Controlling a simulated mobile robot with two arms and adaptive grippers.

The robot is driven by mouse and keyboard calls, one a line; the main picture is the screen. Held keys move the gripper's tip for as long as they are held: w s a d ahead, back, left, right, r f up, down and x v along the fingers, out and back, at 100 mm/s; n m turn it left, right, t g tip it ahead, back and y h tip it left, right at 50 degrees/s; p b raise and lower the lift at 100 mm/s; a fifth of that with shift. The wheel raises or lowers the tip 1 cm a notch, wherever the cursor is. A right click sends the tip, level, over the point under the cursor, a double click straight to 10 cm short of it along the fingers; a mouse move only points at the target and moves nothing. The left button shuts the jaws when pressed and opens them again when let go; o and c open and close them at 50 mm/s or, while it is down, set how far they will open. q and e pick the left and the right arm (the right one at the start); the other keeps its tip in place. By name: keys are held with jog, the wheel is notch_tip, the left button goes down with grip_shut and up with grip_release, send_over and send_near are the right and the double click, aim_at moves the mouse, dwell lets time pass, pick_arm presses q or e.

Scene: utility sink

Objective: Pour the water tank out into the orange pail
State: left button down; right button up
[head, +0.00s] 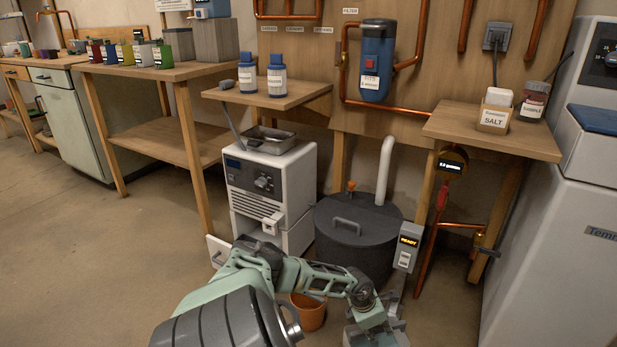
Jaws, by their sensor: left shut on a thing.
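The orange pail (308,314) stands on the floor at the bottom middle, partly hidden behind my left arm. My left gripper (378,333) is at the bottom edge of the head view, just right of the pail and pointing down. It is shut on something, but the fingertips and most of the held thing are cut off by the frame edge. Greyish parts show around the fingers; I cannot tell whether they belong to the water tank. I cannot make out the tank's shape or any water. My right gripper is not in view.
A white machine (270,185) and a dark lidded drum (352,235) with a READY box (407,248) stand behind my arm. A wooden shelf (490,133) and a white appliance (560,230) are at the right. Open floor (100,270) lies at the left.

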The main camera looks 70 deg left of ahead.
pick_arm(q)
jog(key=s+a+f+n+y, duration=0.1)
jog(key=s+a+n, duration=0.4)
jog(key=a, duration=0.7)
jog(key=shift+s+f+y, duration=0.2)
jog(key=shift+s+y, duration=0.2)
jog(key=shift+s, duration=0.8)
